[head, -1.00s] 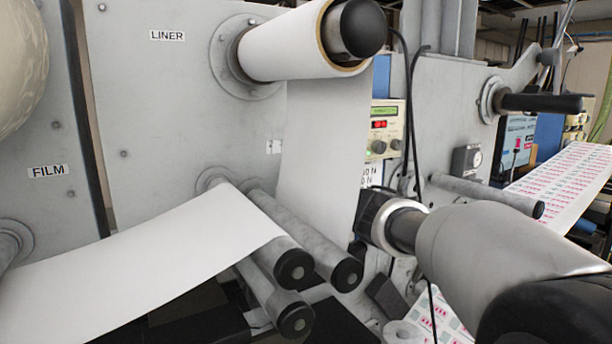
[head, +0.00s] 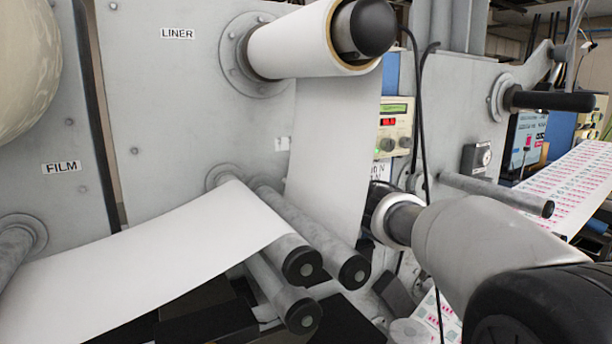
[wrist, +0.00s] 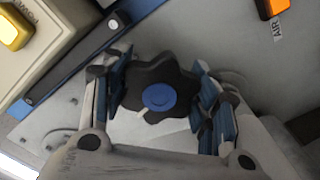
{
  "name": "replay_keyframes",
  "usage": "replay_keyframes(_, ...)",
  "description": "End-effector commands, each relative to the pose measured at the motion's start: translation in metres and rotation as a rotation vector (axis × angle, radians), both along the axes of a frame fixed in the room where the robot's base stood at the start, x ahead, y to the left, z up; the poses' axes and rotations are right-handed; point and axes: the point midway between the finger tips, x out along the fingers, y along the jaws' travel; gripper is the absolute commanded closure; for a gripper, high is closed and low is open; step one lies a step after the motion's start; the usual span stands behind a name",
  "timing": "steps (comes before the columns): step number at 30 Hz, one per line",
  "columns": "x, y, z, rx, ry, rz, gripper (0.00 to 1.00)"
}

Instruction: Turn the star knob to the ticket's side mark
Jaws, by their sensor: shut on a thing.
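The star knob (wrist: 158,90) is black and lobed with a blue round centre. A short pale pointer mark shows at the lower left of that centre in the wrist view. My gripper (wrist: 165,100) is shut on the knob, with one blue-padded finger on each side of it. In the head view my arm reaches in from the lower right, and its end lies behind the hanging white web, so the knob and fingers are hidden there. The ticket cannot be made out in either view.
The LINER roll (head: 300,42) feeds a white web (head: 330,150) down past several rollers (head: 300,265). A control box (head: 394,127) with a green display stands behind my arm. In the wrist view an orange button (wrist: 270,8) sits near an AIR label.

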Motion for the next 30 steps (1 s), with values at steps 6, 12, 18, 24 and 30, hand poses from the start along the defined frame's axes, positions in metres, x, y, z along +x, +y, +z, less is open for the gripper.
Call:
replay_keyframes(6,0.0000,-0.0002,-0.0011,-0.082,-0.057,0.000,0.69)
replay_keyframes(12,0.0003,-0.0005,-0.0014,-0.296,-0.202,0.000,0.69)
replay_keyframes(18,0.0004,-0.0006,0.0004,-0.378,-0.255,0.000,0.69)
replay_keyframes(24,0.0004,-0.0006,0.0009,-0.378,-0.255,0.001,0.69)
replay_keyframes(30,0.0004,-0.0006,0.0009,-0.376,-0.254,0.000,0.36)
